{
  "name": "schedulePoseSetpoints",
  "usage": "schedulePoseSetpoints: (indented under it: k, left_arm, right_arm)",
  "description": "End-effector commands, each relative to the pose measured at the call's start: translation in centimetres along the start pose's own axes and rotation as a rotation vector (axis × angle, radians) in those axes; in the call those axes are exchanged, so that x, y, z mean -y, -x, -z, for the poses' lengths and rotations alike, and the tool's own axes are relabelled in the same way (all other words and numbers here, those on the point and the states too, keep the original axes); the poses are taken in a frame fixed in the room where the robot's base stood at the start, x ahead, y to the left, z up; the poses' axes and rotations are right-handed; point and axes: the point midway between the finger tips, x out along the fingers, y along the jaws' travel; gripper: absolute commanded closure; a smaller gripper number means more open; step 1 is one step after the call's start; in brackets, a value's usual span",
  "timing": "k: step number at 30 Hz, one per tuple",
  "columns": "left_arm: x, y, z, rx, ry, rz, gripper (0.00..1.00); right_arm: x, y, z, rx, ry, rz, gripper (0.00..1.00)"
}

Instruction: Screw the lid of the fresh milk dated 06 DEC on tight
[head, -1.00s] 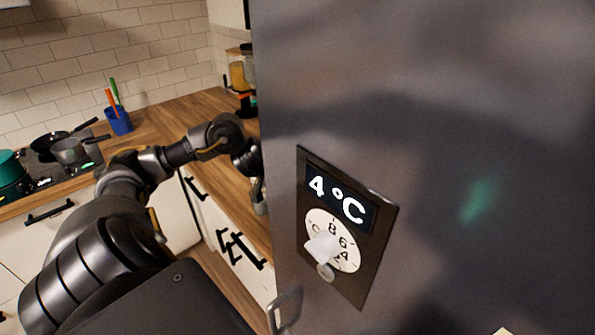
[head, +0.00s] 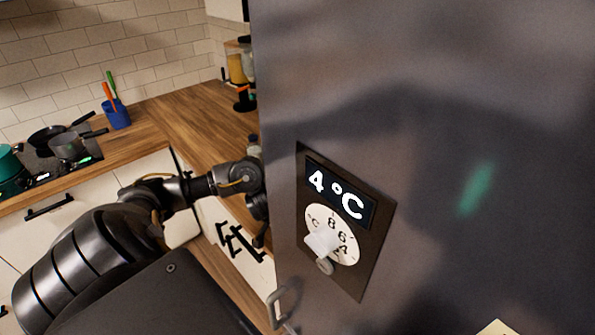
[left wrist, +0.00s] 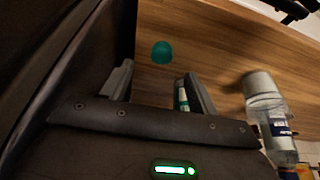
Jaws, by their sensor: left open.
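My left gripper (left wrist: 158,86) is open in the left wrist view, its two fingers apart over a wooden surface. A round teal thing, perhaps a lid (left wrist: 162,52), shows just beyond the fingertips. A narrow pale and teal thing (left wrist: 182,96) shows beside the right finger, partly hidden by it. A clear bottle with a dark blue label (left wrist: 279,127) lies right of the gripper in the picture. No 06 DEC date is readable, so I cannot tell which is the fresh milk. In the head view the left fingertips are hidden behind the grey door. My right gripper is not in view.
The large grey door (head: 430,100) with a 4 °C display (head: 340,195) and dial fills the right of the head view. Behind it runs a wooden counter (head: 190,110). A blue utensil cup (head: 117,115) and pans (head: 68,146) stand at the left.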

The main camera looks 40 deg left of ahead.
Motion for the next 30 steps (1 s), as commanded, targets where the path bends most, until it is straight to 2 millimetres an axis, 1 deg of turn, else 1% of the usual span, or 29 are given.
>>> schedulePoseSetpoints:
  k: [1,5,14,17,24,27,30]
  left_arm:
    - [0.0,-0.7,0.0,0.002,0.004,0.0,0.4]
    - [0.0,-1.8,0.0,0.001,0.001,0.0,0.4]
    - [0.1,-1.9,0.0,0.0,-0.002,0.001,0.4]
    - [0.1,-2.4,0.1,0.0,0.001,0.001,0.4]
    - [0.4,-5.6,0.5,0.003,0.002,0.001,0.4]
    - [0.4,-6.6,0.6,0.001,0.002,0.001,0.4]
    - [0.4,-7.1,0.6,0.0,-0.001,0.002,0.4]
  right_arm:
    - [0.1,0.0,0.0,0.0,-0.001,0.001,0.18]
    - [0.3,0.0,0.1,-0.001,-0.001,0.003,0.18]
    - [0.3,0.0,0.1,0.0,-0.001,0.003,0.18]
    - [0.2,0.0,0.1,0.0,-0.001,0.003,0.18]
    - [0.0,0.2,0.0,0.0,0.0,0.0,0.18]
    - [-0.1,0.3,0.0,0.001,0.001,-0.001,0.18]
    - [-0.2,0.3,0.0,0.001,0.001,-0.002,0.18]
